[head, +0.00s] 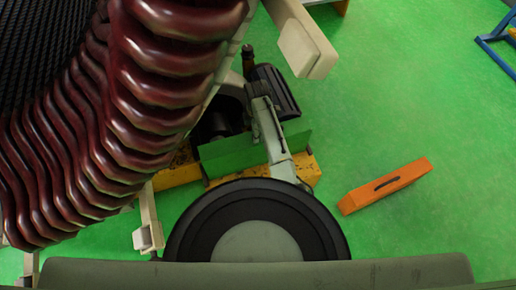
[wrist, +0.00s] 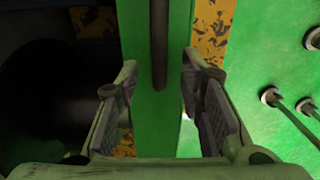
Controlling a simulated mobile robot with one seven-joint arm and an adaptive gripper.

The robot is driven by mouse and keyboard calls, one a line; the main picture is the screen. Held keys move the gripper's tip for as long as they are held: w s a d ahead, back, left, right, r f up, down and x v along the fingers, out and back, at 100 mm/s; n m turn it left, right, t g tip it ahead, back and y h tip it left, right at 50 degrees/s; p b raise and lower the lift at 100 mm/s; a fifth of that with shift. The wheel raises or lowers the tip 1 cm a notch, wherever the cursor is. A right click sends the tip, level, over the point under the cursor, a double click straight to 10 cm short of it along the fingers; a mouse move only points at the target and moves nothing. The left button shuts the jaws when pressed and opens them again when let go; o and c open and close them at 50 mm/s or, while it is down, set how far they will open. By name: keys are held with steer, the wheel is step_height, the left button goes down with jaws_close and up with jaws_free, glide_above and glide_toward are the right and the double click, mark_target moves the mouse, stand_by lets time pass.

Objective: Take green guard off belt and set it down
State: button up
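The green guard (head: 235,153) is at the middle of the head view, on a yellow base and in front of dark machinery. My grey arm partly covers it. In the wrist view the green guard (wrist: 158,125) shows as an upright green strip with a dark rod along its upper part. My gripper (wrist: 165,100) has one finger on each side of this strip. The fingers look open, with a narrow gap at the right; contact at the left cannot be made out. The belt cannot be made out.
A big stator with dark red windings (head: 150,85) fills the left of the head view. A dark finned motor (head: 276,90) stands behind the guard. A yellow base (head: 180,172) lies below it. An orange slotted bar (head: 385,186) lies on the green floor (head: 420,110), which is mostly clear at right.

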steer(key=shift+f, duration=0.5)
steer(key=shift+c, duration=0.2)
jaws_close()
steer(key=shift+r, duration=0.1)
